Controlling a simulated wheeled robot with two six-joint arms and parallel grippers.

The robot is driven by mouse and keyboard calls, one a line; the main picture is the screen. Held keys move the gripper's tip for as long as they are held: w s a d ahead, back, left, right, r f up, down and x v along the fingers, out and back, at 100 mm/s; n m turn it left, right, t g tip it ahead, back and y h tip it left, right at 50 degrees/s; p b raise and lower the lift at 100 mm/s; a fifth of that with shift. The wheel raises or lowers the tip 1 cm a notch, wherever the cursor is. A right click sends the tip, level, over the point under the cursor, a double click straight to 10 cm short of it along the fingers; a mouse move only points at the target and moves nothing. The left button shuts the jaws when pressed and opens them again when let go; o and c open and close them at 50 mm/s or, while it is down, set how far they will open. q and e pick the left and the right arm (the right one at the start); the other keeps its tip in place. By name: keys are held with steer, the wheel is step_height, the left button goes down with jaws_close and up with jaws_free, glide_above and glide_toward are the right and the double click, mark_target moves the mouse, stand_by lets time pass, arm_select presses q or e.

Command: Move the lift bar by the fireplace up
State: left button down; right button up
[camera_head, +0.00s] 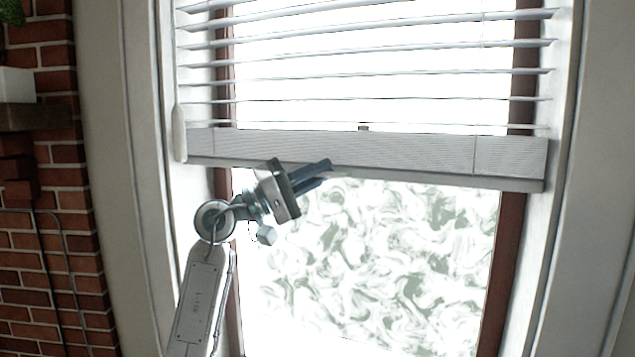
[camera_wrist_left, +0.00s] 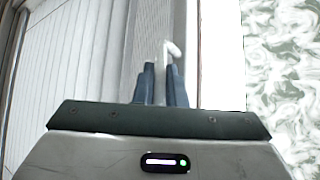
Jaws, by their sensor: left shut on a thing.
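The lift bar (camera_head: 410,153) is the wide pale grey rail at the bottom of the white window blind. It hangs across the upper half of the window, slightly tilted in the picture. My left gripper (camera_head: 327,167) reaches up to its lower edge, left of the bar's middle. In the left wrist view, the dark blue fingers (camera_wrist_left: 160,70) are close together on a small white piece at the edge of the ribbed lift bar (camera_wrist_left: 152,25). The fingers hide part of that contact. My right gripper is not in view.
White blind slats (camera_head: 370,72) are spread above the bar. Below it is bare window glass (camera_head: 400,260) with a swirled pattern. White window trim (camera_head: 150,120) stands on both sides. A brick wall (camera_head: 60,240) with a dark ledge (camera_head: 35,117) is at the left.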

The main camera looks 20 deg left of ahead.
mark_target(317, 94)
arm_select(q)
step_height(317, 94, up, 31)
steer(key=p, duration=0.9)
steer(key=shift+f+p, duration=0.2)
steer(key=shift+p, duration=0.15)
steer(key=shift+s+a, duration=0.1)
steer(key=shift+s, duration=0.05)
steer(key=c, duration=1.8)
jaws_free()
steer(key=shift+r, duration=0.1)
steer(key=shift+o, duration=0.2)
steer(key=shift+f, duration=0.2)
